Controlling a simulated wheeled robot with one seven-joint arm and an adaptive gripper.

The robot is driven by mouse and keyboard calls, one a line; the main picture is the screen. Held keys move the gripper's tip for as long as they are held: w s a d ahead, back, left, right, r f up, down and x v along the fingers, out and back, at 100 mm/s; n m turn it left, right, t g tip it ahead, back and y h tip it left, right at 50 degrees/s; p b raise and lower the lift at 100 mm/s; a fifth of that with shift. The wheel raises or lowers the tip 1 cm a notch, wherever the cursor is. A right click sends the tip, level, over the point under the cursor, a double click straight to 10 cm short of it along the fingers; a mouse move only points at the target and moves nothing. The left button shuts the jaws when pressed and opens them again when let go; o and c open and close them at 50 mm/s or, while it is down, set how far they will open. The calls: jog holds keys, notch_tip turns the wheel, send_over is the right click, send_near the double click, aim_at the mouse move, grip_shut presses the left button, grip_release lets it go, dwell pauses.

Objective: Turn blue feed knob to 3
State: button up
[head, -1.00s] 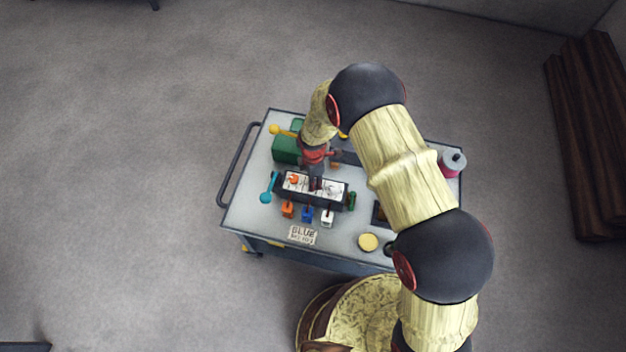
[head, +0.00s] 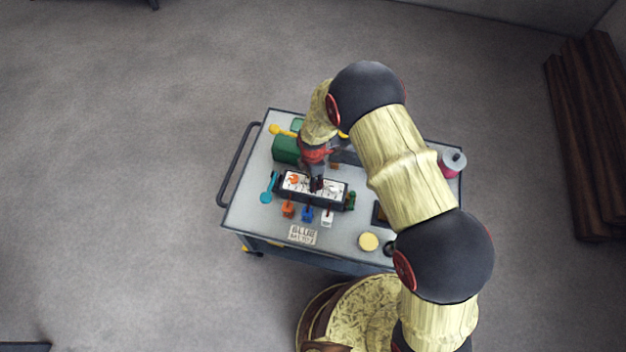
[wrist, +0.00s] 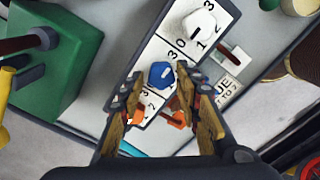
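The blue knob (wrist: 161,75) sits on a white panel with black digits (wrist: 158,48). In the wrist view it lies between the two fingertips of my gripper (wrist: 157,84), which are apart on either side of it. I cannot tell whether they touch it. A 3 is printed close to the knob; its pointer direction is too small to read surely. In the head view my gripper (head: 316,184) is over the middle of the panel (head: 297,183) and hides the blue knob.
A white knob (wrist: 199,24) is beside the blue one, and an orange knob (head: 294,180) is at the panel's left end. Orange, blue and white levers (head: 307,214) stand in front. A green box (head: 286,149) and a sign (head: 302,234) are on the cart.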

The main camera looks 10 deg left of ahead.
jog(key=shift+o, duration=0.9)
notch_tip(320, 180, up, 12)
jog(key=shift+f, duration=0.1)
dwell(0.4)
